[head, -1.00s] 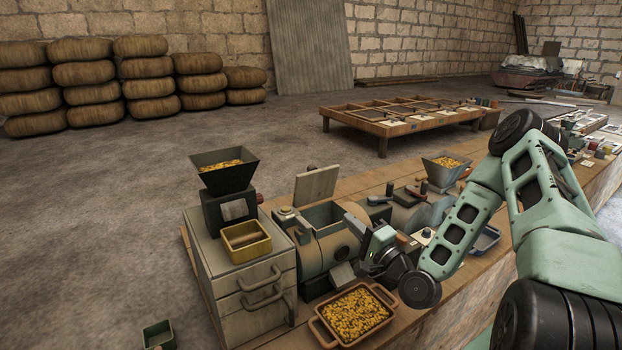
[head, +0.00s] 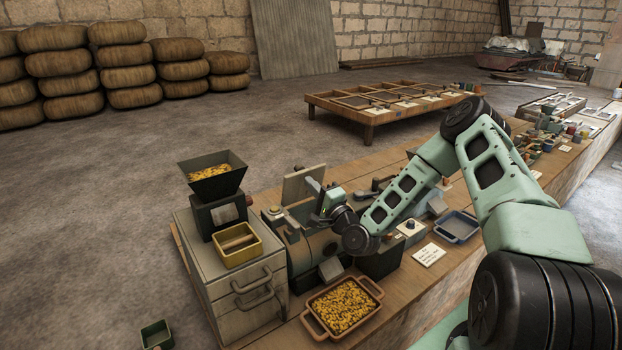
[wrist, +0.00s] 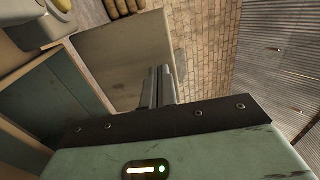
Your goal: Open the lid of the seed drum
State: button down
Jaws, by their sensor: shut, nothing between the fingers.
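The seed drum (head: 325,243) is a dull green and metal cylinder on the bench, partly hidden by my arm. Its lid (head: 296,187) is a flat beige-grey panel standing raised, tilted back, at the far side of the drum's opening. In the wrist view the lid (wrist: 115,60) fills the upper middle, and the green-walled opening (wrist: 50,95) is at the left. My gripper (head: 314,185) is shut and empty, above the drum beside the raised lid. Its closed fingers (wrist: 159,85) overlap the lid's edge in the wrist view; I cannot tell whether they touch it.
Left of the drum, a drawer cabinet (head: 232,293) carries a grain hopper (head: 212,185) and a yellow tray (head: 236,259). A grain-filled pan (head: 342,306) lies in front. A blue-grey tray (head: 456,227) and a card (head: 429,254) lie at the right.

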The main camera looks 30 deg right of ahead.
aim_at(305, 174)
jog(key=shift+w, duration=0.35)
jog(key=w+r+g+p, duration=0.2)
jog(key=p, duration=0.1)
jog(key=shift+a, duration=0.1)
jog(key=shift+w+r+g, duration=0.1)
jog(key=shift+w+g, duration=0.25)
jog(key=shift+g, duration=0.15)
jog(key=shift+w+f+g+b, duration=0.35)
jog(key=shift+w+b, duration=0.1)
jog(key=shift+w, duration=0.15)
jog(key=shift+w+r, duration=0.15)
